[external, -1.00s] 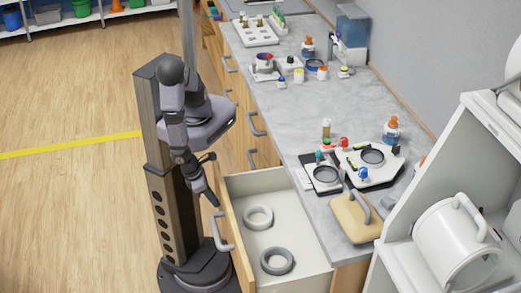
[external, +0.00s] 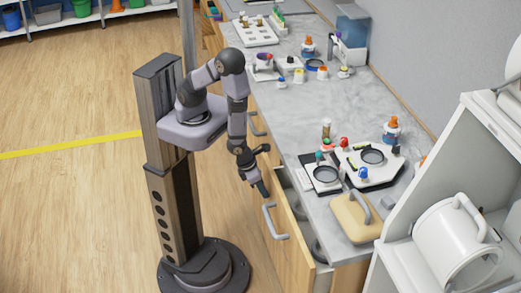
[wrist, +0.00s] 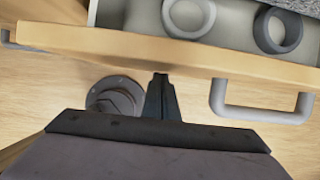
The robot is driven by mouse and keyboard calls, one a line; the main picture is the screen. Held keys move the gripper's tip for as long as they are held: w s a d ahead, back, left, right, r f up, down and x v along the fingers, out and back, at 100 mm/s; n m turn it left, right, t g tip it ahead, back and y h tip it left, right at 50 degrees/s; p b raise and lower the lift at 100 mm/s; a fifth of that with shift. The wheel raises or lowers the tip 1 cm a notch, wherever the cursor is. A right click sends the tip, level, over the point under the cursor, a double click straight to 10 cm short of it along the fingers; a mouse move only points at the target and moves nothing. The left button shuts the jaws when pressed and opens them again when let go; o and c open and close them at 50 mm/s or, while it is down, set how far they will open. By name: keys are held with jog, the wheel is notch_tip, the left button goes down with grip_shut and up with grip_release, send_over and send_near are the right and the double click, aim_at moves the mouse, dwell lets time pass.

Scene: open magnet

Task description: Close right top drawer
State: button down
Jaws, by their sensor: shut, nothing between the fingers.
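The right top drawer (external: 289,243) has a wooden front and a grey bar handle (external: 272,222). It is partly open; a narrow strip of its inside shows beside the counter in the external view. In the wrist view its front edge (wrist: 180,58) crosses the picture, with the handle (wrist: 262,112) at the right. A white ring (wrist: 188,14) and a grey ring (wrist: 278,30) lie inside. My gripper (external: 264,194) is shut and empty, close to the drawer front near the upper end of the handle. It also shows in the wrist view (wrist: 161,80); contact cannot be told.
The grey counter (external: 290,120) above the drawers bears trays, small bottles and a tan block (external: 352,217) with a handle. A white shelf unit with a white canister (external: 452,243) stands at the right. The wooden floor at left is clear.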

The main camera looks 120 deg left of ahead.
aim_at(270, 182)
jog(key=w+a, duration=0.5)
jog(key=a, duration=0.1)
jog(key=shift+w, duration=0.4)
jog(key=shift+w+r, duration=0.15)
jog(key=shift+d, duration=0.1)
jog(key=s+d+r, duration=0.1)
jog(key=r, duration=0.1)
jog(key=s+d+r+p, duration=0.1)
jog(key=s+d+r, duration=0.1)
jog(key=r, duration=0.1)
jog(key=s+d+r+p, duration=0.1)
jog(key=s+d+r, duration=0.1)
jog(key=shift+s+d+r, duration=0.1)
jog(key=shift+s+r, duration=0.1)
jog(key=shift+s, duration=0.05)
jog(key=shift+p+v, duration=0.75)
jog(key=shift+v, duration=0.2)
jog(key=shift+s, duration=0.1)
